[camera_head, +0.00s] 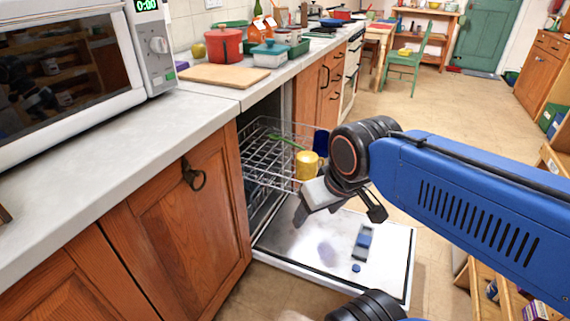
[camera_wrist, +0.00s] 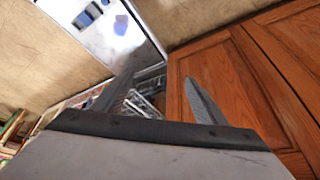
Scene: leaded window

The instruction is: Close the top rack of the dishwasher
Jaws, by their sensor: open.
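The dishwasher's top rack (camera_head: 268,160) is a wire basket pulled partway out from under the counter. A yellow mug (camera_head: 306,165), a dark blue item (camera_head: 320,142) and a green utensil (camera_head: 284,141) are in or at it. The dishwasher door (camera_head: 385,245) lies folded down; it also shows in the wrist view (camera_wrist: 125,40). My gripper (camera_head: 345,212) is open and empty, in front of the rack and above the door. In the wrist view, rack wires (camera_wrist: 140,103) show between its fingers (camera_wrist: 158,88). Part of the rack's front is hidden by my arm in the head view.
A wooden cabinet door (camera_head: 185,215) stands left of the dishwasher. A microwave (camera_head: 80,50), a cutting board (camera_head: 213,76) and a red pot (camera_head: 223,46) are on the counter (camera_head: 130,140) above. A shelf with items (camera_head: 490,290) is at the lower right. Floor beyond is open.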

